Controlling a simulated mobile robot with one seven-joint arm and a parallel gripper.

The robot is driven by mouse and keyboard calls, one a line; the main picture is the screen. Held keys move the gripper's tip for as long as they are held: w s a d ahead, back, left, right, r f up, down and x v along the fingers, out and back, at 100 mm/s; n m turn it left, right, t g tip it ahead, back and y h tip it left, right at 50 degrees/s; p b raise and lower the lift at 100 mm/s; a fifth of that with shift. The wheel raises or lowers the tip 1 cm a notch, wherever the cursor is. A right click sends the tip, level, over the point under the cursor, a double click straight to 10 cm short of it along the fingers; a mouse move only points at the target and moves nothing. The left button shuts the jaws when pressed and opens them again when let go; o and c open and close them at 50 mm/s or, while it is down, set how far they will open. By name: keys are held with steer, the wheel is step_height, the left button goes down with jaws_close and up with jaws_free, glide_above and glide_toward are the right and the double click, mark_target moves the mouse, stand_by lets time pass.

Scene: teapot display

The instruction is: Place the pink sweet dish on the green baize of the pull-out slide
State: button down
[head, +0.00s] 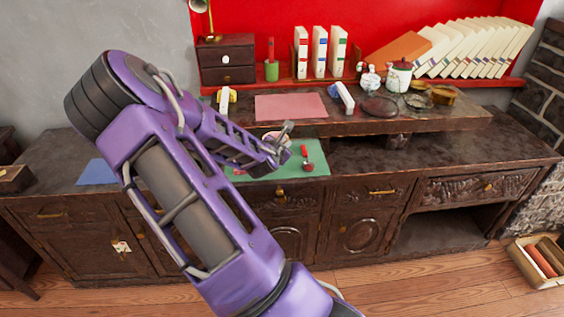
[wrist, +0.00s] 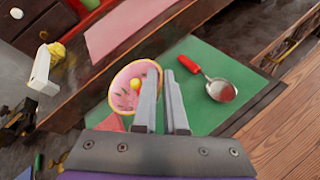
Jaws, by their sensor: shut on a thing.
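The pink sweet dish (wrist: 122,92) is a round, shallow bowl with a patterned inside and a small yellow ball in it. My gripper (wrist: 160,73) is shut on the dish's right rim in the wrist view, and the left finger hides part of the bowl. In the head view my gripper (head: 284,140) hangs over the green baize (head: 312,171), with the dish (head: 272,136) partly hidden by my arm. In the wrist view the dish overlaps the back-left part of the baize (wrist: 205,119); I cannot tell whether it touches it.
A blue cloth (head: 97,173) lies left. The dark counter at right (head: 440,150) is clear.

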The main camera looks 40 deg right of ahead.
mark_target(285, 167)
step_height(285, 167, down, 6)
steer(key=shift+r+b, duration=0.1)
steer(key=shift+b, duration=0.5)
steer(key=shift+r, duration=0.1)
steer(key=c, duration=1)
jaws_free()
steer(key=shift+o, duration=0.2)
steer(key=shift+s+a+r, duration=0.2)
steer(key=shift+a, duration=0.2)
steer(key=p+v, duration=0.2)
steer(key=v, duration=0.9)
steer(key=shift+p, duration=0.3)
steer(key=shift+r, duration=0.1)
